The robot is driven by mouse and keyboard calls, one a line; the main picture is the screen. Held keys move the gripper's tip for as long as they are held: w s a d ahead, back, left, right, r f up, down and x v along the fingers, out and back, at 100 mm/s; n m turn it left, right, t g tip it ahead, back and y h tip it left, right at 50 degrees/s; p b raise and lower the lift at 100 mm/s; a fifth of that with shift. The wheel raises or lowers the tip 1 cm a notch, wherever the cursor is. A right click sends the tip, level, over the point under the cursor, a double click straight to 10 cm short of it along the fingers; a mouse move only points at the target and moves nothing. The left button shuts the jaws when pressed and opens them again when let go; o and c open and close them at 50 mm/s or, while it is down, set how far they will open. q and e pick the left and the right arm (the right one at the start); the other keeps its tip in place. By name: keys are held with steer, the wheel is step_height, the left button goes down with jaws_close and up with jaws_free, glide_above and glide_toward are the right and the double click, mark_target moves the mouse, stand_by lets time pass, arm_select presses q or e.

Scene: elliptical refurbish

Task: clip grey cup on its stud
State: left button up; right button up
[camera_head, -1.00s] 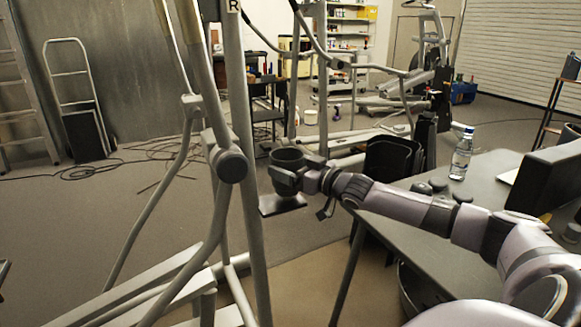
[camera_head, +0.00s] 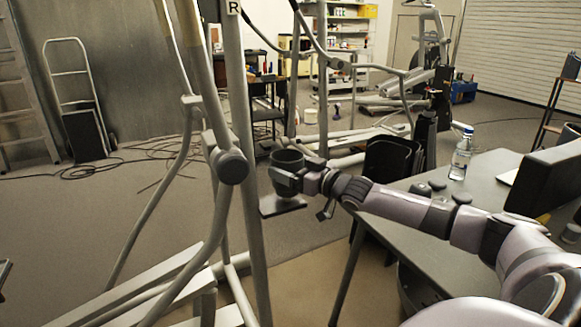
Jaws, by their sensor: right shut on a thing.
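The dark grey cup (camera_head: 287,160) is upright with its open mouth facing up, near the elliptical's upright tube in the middle of the view. My right gripper (camera_head: 286,178) reaches in from the right and is shut on the cup's side. The cup is held in the air close to the right of the tube, and I cannot tell whether they touch. The elliptical's upright tube (camera_head: 244,130) carries a label "R" at its top. The stud cannot be made out. My left gripper is not in view.
A dark table (camera_head: 400,228) stands at the right with a water bottle (camera_head: 461,154) and several dark round pieces on it. The elliptical's side arm with a round joint cap (camera_head: 232,166) stands left of the cup. Cables (camera_head: 88,170) lie on the floor behind.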

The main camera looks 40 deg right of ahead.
steer(key=shift+f+b, duration=0.5)
steer(key=shift+f, duration=0.95)
stand_by(1.7)
steer(key=o, duration=0.8)
steer(key=shift+s, duration=0.15)
steer(key=s+p, duration=0.1)
steer(key=s, duration=0.5)
steer(key=shift+s+d, duration=0.4)
steer(key=shift+f, duration=0.1)
